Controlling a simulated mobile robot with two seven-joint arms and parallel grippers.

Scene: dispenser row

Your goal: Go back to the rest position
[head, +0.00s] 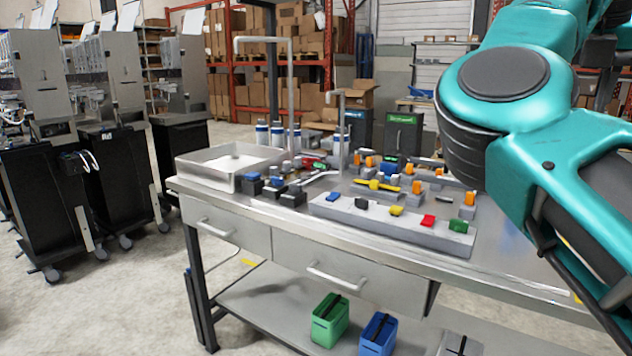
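A teal and black arm of mine, apparently my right arm (545,130), fills the right side of the head view. It comes in from the top right corner, bends, and runs down to the right edge. It hides the right part of the metal workbench (480,262). The gripper at its end does not show. My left arm and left gripper do not show either.
The workbench holds a grey strip (335,212) with coloured pieces, a metal sink or tray (205,178), and several small fittings. Green (330,320) and blue (378,335) containers stand on the lower shelf. Dispenser carts (105,185) stand at left. Open floor (145,300) lies left of the bench.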

